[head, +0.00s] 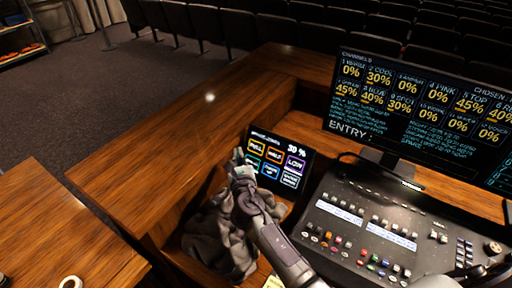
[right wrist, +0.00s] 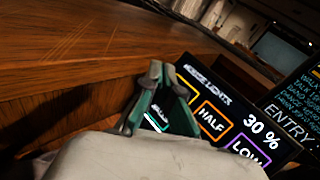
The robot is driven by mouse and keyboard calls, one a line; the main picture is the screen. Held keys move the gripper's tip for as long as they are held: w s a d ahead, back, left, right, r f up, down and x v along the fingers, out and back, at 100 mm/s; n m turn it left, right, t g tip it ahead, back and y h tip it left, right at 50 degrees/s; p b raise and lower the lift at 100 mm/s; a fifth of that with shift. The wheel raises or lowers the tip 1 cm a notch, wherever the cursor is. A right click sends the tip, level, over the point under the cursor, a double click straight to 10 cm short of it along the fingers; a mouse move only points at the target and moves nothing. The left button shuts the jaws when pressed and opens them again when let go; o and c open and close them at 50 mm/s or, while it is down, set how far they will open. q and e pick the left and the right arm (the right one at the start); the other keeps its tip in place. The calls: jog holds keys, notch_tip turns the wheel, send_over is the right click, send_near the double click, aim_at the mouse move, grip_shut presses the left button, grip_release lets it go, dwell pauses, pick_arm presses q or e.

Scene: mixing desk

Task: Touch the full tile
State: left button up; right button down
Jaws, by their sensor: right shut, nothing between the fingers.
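The touch panel (head: 297,181) is a dark tilted screen headed house lights, reading 30 %. Its full tile (head: 256,148) is the yellow-outlined one at upper left; orange half and purple low tiles sit to its right. My right gripper (head: 240,160) is shut and empty, in front of the panel's left edge, its tips just left of and below the full tile in the picture. In the right wrist view the fingers (right wrist: 161,76) cover most of the full tile, and only some yellow edge shows. Contact cannot be told. My left gripper is not in view.
A grey crumpled cloth (head: 222,232) lies below my right gripper. A mixing console (head: 352,235) and a monitor (head: 420,105) stand to the right. A raised wooden ledge (head: 190,115) runs behind the panel. A tape roll (head: 71,282) is at lower left.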

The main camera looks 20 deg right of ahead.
aim_at(251, 142)
jog(key=w+d+f+b, duration=0.2)
jog(key=w+d, duration=0.1)
jog(key=w+d+f+b, duration=0.1)
jog(key=d+f+b, duration=0.1)
jog(key=shift+w+d, duration=0.25)
jog(key=shift+w, duration=0.05)
jog(key=shift+w+d, duration=0.1)
jog(key=shift+d, duration=0.1)
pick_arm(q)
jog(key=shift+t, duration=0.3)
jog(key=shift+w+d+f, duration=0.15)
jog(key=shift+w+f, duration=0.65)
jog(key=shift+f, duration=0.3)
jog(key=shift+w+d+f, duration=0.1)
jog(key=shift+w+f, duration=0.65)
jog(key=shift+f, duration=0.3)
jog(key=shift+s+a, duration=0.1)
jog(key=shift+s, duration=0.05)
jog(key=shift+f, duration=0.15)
pick_arm(e)
jog(key=shift+w+d+f, duration=0.2)
jog(key=shift+w+d, duration=0.05)
jog(key=shift+d, duration=0.05)
